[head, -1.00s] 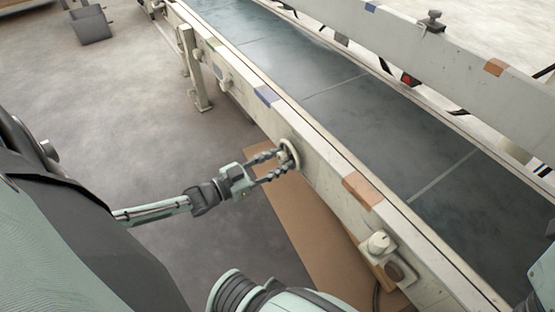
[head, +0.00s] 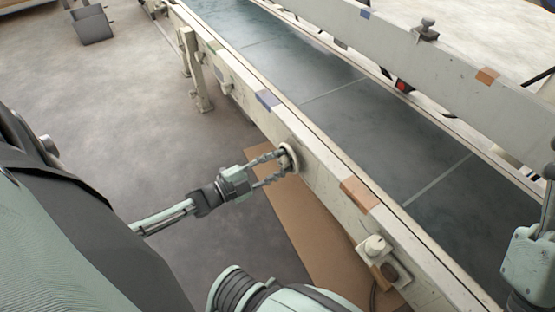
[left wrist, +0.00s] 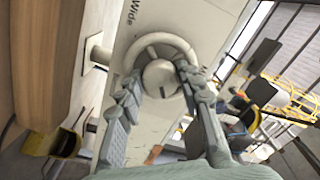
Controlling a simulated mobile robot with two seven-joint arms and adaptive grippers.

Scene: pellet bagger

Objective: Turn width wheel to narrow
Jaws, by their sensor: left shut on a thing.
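The width wheel (head: 298,154) is a small cream wheel with a raised hub on the near side wall of the conveyor. My left gripper (head: 284,165) reaches it from the left and is shut on it. In the left wrist view the wheel (left wrist: 153,43) shows as a pale ring, with the two fingers (left wrist: 158,88) on either side of its round hub.
The grey conveyor belt (head: 390,140) runs diagonally behind the wheel, with a far rail (head: 440,60). A cream knob (head: 375,246) on a bracket sits lower right of the wheel on the same wall. A brown board (head: 305,235) lies below. Open floor is at left.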

